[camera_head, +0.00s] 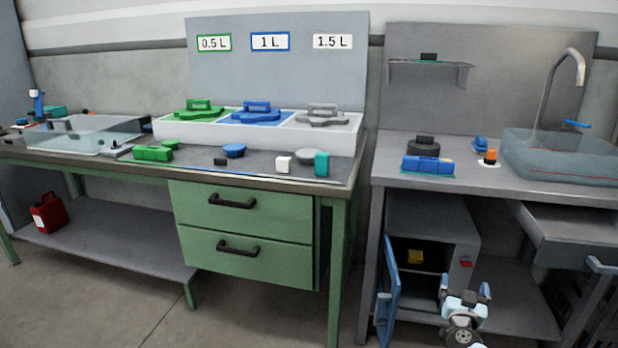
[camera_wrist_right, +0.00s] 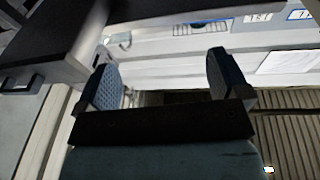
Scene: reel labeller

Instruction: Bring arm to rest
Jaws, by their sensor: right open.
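My right gripper (camera_head: 467,296) shows at the lower right of the head view, in front of the right-hand bench and beside the open cabinet. In the right wrist view its two fingers (camera_wrist_right: 165,80) stand wide apart with nothing between them. The gripper is empty and touches nothing that I can see. My left gripper is in neither view.
A cabinet (camera_head: 440,225) with an open blue door (camera_head: 389,297) holds a yellow block (camera_head: 415,257). An open drawer (camera_head: 570,232) juts out at right, near my right arm. The green drawer unit (camera_head: 243,252) is shut. The floor in front is clear.

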